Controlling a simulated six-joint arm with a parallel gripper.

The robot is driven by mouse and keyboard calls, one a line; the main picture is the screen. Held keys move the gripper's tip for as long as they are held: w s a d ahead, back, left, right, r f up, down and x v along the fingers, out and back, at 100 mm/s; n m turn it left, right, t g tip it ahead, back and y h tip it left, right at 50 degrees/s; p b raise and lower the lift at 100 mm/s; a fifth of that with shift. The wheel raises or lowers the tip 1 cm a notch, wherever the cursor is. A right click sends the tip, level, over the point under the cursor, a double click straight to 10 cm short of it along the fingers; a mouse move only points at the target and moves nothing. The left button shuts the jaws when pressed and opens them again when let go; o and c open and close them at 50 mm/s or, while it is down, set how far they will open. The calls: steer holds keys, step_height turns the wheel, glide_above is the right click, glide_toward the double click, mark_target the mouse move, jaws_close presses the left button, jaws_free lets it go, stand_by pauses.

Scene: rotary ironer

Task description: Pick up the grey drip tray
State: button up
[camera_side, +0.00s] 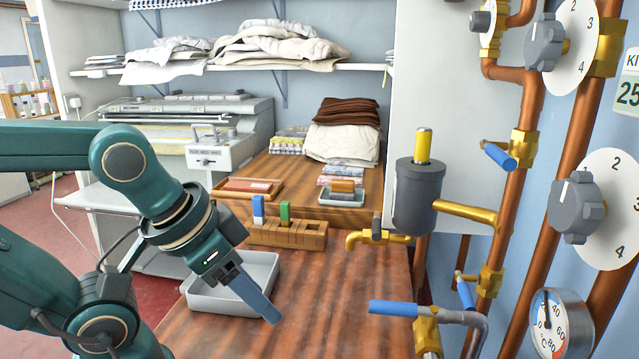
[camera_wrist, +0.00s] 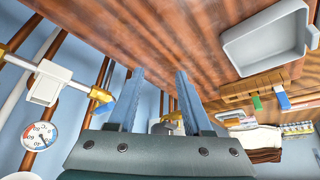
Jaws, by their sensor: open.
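The grey drip tray (camera_side: 213,302) is a shallow rectangular tray and looks empty. It sits on the wooden worktop, partly behind my gripper in the side view. In the wrist view the tray (camera_wrist: 263,45) is at the upper right, with a small tab at its right edge. My gripper (camera_side: 270,316) has blue-grey fingers slanting down across the tray's right side in the side view. In the wrist view my gripper (camera_wrist: 160,72) is open, with nothing between its fingers, and the tray lies off to their right.
A wooden slotted block (camera_side: 288,235) with blue and green pieces stands behind the tray. A blue-handled tap (camera_side: 394,308) and copper pipes (camera_side: 518,150) are at the right. A small tray with stacked items (camera_side: 342,199) is farther back. Worktop right of the tray is clear.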

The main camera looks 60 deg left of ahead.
steer(key=s+a+f+m+g+y, duration=0.1)
steer(key=a+f+m+g+y, duration=0.15)
steer(key=a+m+y, duration=0.5)
steer(key=m+t+y, duration=0.2)
steer(key=m+y, duration=0.2)
steer(key=m, duration=1.1)
glide_above(272, 277)
steer(key=s+d, duration=0.2)
steer(key=s, duration=0.2)
step_height(272, 277, down, 4)
steer(key=f+m, duration=0.1)
steer(key=w+d+f+m+t, duration=0.1)
steer(key=f+m, duration=0.1)
steer(key=w+d+f+m+h, duration=0.1)
steer(key=f+m, duration=0.1)
steer(key=shift+f+m, duration=0.2)
steer(key=shift+m, duration=0.05)
steer(key=shift+s+f, duration=0.2)
steer(key=shift+f, duration=0.3)
steer(key=shift+x, duration=2.4)
